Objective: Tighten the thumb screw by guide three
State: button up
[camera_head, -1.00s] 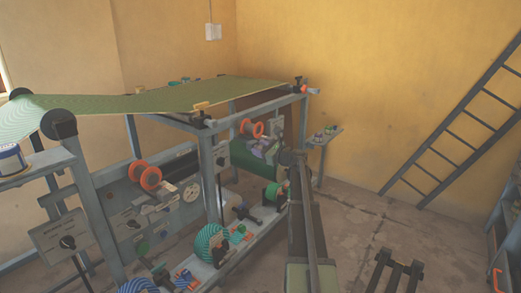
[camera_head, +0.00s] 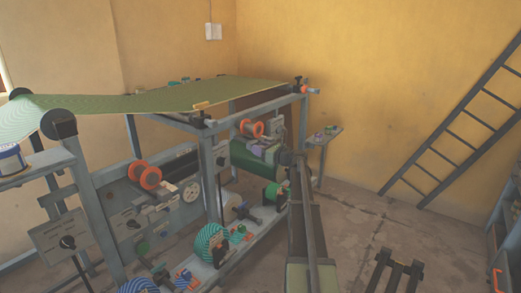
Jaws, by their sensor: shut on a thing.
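My arm (camera_head: 303,225) reaches from the bottom of the picture toward the right end of the press. Its far joint (camera_head: 289,158) stands beside the lower rollers there. I cannot make out my gripper's fingers or what they hold; the far end is hidden behind my own links and the press parts. A small blue and pink knob (camera_head: 312,91) sits at the top right corner of the press frame, beside a black block (camera_head: 298,81). A pale knob (camera_head: 210,123) sits at the near corner of the top frame. I cannot tell which is the screw by guide three.
A green web (camera_head: 170,97) runs over the press top. Orange-flanged spools (camera_head: 145,175), a teal striped roll (camera_head: 211,243) and a green roll (camera_head: 272,192) crowd the frame below. A small shelf (camera_head: 325,136) stands behind.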

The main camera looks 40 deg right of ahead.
jog(key=o, duration=0.9)
jog(key=v, duration=1.1)
